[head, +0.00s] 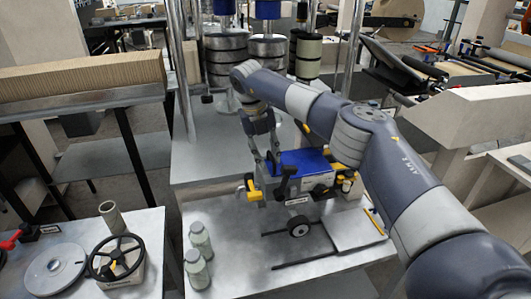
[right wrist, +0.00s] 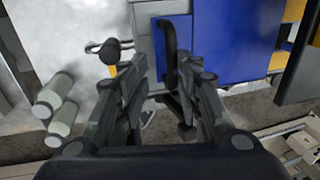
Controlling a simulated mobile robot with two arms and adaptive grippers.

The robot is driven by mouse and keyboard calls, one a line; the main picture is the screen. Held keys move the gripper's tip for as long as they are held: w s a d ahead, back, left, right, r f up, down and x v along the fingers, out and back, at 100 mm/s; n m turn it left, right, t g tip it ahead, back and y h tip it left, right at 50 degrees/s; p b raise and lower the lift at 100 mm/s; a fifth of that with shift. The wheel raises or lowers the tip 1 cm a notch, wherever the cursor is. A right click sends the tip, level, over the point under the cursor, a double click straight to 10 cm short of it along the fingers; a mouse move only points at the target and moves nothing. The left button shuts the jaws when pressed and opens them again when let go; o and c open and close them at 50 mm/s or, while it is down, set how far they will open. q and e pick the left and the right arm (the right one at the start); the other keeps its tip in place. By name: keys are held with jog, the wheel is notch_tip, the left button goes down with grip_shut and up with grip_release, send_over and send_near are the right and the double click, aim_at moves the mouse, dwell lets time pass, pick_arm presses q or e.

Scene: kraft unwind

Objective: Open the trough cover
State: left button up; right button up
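The trough cover (head: 303,161) is a blue panel on top of a grey box on the metal table, and it looks closed. A black handle (right wrist: 168,48) stands at its edge in the right wrist view, where the blue cover (right wrist: 229,45) fills the upper right. My right gripper (head: 265,155) is over the left side of the box. In the right wrist view my right gripper (right wrist: 160,75) has its fingers apart, with the handle between or just beyond the tips; I cannot tell whether they touch. My left gripper is out of view.
A black ball-ended lever (right wrist: 108,50) is left of the handle. Two pale bottles (head: 199,255) stand at the table's front left. A small black wheel (head: 298,227) and a flat plate (head: 354,228) lie in front. A handwheel (head: 117,258) is on the left table.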

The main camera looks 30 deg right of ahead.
pick_arm(q)
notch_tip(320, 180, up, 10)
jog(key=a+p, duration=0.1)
jog(key=p, duration=0.8)
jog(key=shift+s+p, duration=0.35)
pick_arm(e)
jog(key=a+r, duration=0.3)
jog(key=r, duration=0.9)
jog(key=shift+w+r, duration=0.25)
jog(key=shift+r, duration=0.1)
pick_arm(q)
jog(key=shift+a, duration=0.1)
pick_arm(e)
notch_tip(320, 180, up, 12)
jog(key=a, duration=0.2)
jog(key=shift+w+f, duration=0.15)
jog(key=shift+w, duration=0.2)
jog(key=shift+a, duration=0.1)
